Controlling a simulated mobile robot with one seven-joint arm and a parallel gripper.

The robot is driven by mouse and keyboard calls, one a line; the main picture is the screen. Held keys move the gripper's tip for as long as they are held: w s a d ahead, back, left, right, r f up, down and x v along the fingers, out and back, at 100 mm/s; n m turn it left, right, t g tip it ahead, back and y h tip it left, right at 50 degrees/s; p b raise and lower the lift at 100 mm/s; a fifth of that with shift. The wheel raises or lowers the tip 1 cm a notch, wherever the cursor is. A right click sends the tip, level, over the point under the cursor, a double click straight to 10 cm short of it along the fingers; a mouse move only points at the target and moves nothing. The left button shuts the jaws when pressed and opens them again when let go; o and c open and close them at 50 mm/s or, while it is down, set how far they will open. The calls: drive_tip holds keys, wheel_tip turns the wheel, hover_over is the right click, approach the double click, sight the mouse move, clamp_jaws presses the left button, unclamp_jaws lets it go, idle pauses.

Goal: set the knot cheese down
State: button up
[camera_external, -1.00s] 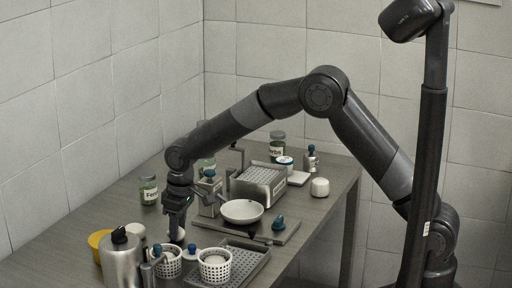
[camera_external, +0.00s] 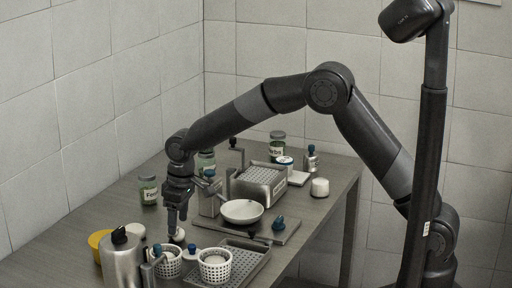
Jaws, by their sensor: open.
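A small white rounded piece (camera_external: 179,236), which looks like the knot cheese, sits low at the tips of my gripper (camera_external: 177,226), beside the white perforated basket (camera_external: 167,263). My gripper points down and is open, with its fingers just above or around the top of the white piece. I cannot tell whether they touch it. The piece is small, and its underside is partly hidden by the near basket.
A second white basket (camera_external: 215,266) stands on a perforated grey tray (camera_external: 255,262). A white bowl (camera_external: 241,211) rests on a board to the right.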

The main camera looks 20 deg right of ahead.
sight(183, 229)
wheel_tip(183, 229, up, 10)
drive_tip(key=shift+s+d+f, duration=0.15)
drive_tip(key=shift+s+d, duration=0.2)
drive_tip(key=shift+d, duration=0.1)
